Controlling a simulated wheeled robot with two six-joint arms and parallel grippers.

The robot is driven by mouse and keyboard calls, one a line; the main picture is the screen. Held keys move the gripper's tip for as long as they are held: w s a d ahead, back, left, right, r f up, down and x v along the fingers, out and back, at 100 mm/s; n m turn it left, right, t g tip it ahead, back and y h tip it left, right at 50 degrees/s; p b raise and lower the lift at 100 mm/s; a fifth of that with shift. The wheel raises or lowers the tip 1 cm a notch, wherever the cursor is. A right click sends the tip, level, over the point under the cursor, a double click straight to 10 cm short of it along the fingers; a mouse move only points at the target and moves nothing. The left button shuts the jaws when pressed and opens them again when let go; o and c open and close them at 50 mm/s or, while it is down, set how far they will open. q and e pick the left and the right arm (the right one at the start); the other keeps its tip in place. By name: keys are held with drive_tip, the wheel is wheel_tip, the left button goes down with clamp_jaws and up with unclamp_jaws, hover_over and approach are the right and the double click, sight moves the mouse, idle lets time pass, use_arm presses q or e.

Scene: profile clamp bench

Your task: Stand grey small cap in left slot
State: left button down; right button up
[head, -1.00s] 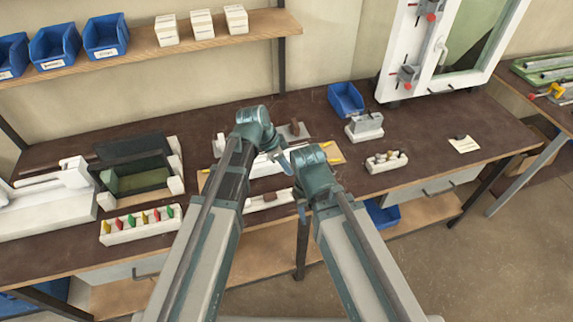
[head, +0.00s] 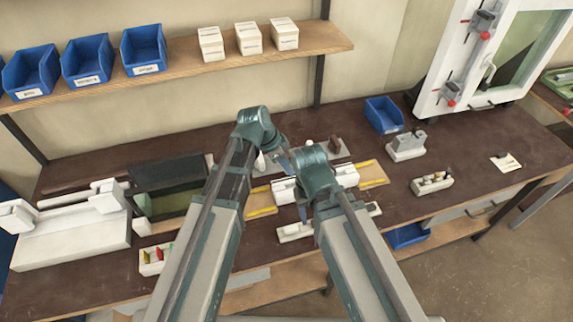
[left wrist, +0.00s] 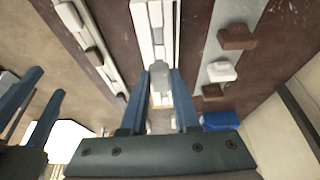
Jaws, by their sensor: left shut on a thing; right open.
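My left gripper (left wrist: 164,78) is shut on a grey small cap (left wrist: 160,77), seen between its fingertips in the left wrist view. The cap lies in line with the end of a white slotted fixture (left wrist: 153,28); I cannot tell whether they touch. In the head view the left gripper (head: 284,160) is over the middle of the bench, and its cap cannot be made out. The white fixture (head: 286,191) is partly hidden there by my right arm. My right gripper (left wrist: 32,105) is open and empty at the left of the wrist view.
A grey plate (left wrist: 213,50) with brown blocks and a white piece lies beside the fixture. A white rail (left wrist: 80,38) is on its other side. A blue bin (head: 384,115) and a grey device (head: 406,147) stand right. The bench's right part has free room.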

use_arm(q)
drive_tip(key=shift+f+b, duration=2.85)
drive_tip(key=shift+f, duration=0.2)
use_arm(e)
drive_tip(key=shift+f, duration=3.05)
use_arm(q)
drive_tip(key=shift+f+b, duration=0.25)
drive_tip(key=shift+b, duration=0.05)
use_arm(e)
drive_tip(key=shift+f, duration=0.25)
use_arm(q)
drive_tip(key=shift+f+b, duration=0.35)
use_arm(e)
drive_tip(key=shift+f, duration=0.4)
use_arm(q)
drive_tip(key=c, duration=0.6)
unclamp_jaws()
use_arm(e)
drive_tip(key=shift+r, duration=0.1)
use_arm(q)
wheel_tip(320, 180, up, 8)
drive_tip(key=p, duration=0.8)
drive_tip(key=shift+r, duration=0.1)
use_arm(e)
wheel_tip(320, 180, up, 8)
